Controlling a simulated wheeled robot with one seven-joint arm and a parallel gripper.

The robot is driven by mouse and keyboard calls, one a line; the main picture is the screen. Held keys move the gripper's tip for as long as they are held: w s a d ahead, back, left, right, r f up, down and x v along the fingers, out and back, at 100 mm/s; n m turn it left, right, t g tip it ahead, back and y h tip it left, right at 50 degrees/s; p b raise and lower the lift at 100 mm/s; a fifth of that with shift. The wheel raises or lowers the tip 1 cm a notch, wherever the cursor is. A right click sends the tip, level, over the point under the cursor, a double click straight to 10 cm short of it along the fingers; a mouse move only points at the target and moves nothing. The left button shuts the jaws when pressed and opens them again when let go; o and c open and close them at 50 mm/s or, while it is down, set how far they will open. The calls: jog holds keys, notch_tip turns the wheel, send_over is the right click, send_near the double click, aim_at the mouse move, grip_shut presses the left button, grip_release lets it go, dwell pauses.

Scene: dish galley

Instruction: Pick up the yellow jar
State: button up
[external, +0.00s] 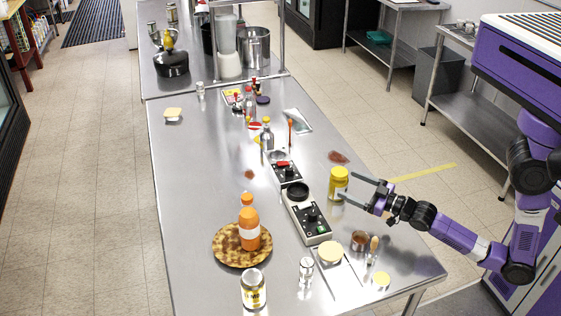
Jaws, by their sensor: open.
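The yellow jar (338,184) stands upright on the steel counter (190,200), near its right edge. It has a yellow lid. My gripper (347,187) reaches in from the right and is open. Its two dark fingers point left toward the jar, one tip near the upper right side and one near the lower right side. I cannot tell from this view whether the fingertips touch the jar or overlap its sides.
A burner unit with a black knob (308,217) stands just left of the jar. A brown patty (339,157) lies behind it. A small copper bowl (360,241) and a cutting board with a bun (330,252) are in front. An orange bottle (249,233) stands on a round plate (226,258).

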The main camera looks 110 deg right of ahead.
aim_at(332, 171)
jog(key=d+f+m, duration=0.1)
jog(key=s+d+m+g, duration=0.1)
jog(key=d, duration=0.1)
jog(key=s+d+f+m+b, duration=0.1)
jog(key=d, duration=0.1)
jog(key=shift+d+f+g+h, duration=0.1)
jog(key=shift+f+g+h, duration=0.25)
jog(key=shift+g+h, duration=0.05)
jog(key=shift+d+m, duration=0.3)
jog(key=p+x, duration=0.1)
jog(key=x, duration=0.6)
jog(key=shift+w+d+r+p, duration=0.1)
jog(key=shift+d+r+p, duration=0.05)
jog(key=shift+p, duration=0.25)
grip_shut()
